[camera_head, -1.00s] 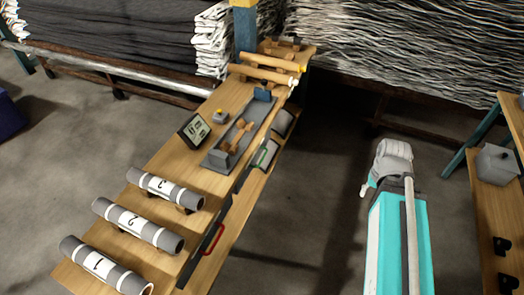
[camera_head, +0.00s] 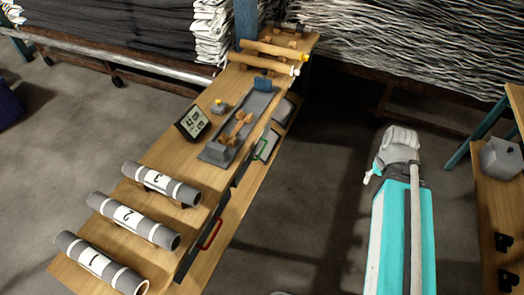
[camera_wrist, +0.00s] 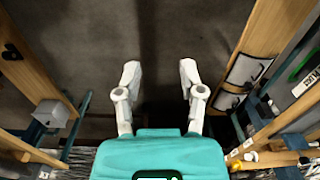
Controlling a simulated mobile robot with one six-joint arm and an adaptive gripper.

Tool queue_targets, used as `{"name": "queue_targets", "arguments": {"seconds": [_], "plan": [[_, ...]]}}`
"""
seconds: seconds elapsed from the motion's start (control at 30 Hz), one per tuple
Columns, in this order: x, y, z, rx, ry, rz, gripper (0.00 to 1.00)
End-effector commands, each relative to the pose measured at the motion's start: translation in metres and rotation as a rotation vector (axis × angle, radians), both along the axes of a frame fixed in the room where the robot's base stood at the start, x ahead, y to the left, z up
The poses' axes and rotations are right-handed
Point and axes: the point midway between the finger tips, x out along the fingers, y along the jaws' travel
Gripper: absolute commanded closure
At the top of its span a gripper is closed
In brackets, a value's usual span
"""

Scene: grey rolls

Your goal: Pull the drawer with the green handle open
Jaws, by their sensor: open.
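The green handle (camera_head: 261,149) is on the side of the long wooden table, towards its far half, in the head view. Its drawer front looks closed, though the steep angle makes this hard to judge. A green handle also shows at the right edge of the wrist view (camera_wrist: 303,65), beside a white label. My gripper (camera_wrist: 160,72) is open and empty over bare floor, to the left of the table side in the wrist view. It is apart from the handle. In the head view my arm stands right of the table, and the fingertips cannot be made out.
A red handle (camera_head: 211,233) is nearer on the same table side. Numbered grey rolls (camera_head: 134,219), a digital display (camera_head: 193,123) and a grey tray (camera_head: 217,153) are on the table. Another wooden table (camera_head: 484,214) with a grey box (camera_head: 501,158) is at right. Floor between is clear.

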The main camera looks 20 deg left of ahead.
Motion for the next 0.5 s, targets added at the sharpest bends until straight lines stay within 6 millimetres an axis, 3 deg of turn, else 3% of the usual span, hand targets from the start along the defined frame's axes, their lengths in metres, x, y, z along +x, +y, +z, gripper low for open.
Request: {"name": "queue_targets", "arguments": {"seconds": [0.27, 0.5], "plan": [[0.019, 0.027, -0.036, 0.111, -0.020, 0.004, 0.49], [0.045, 0.072, -0.077, 0.287, -0.046, 0.015, 0.49]]}}
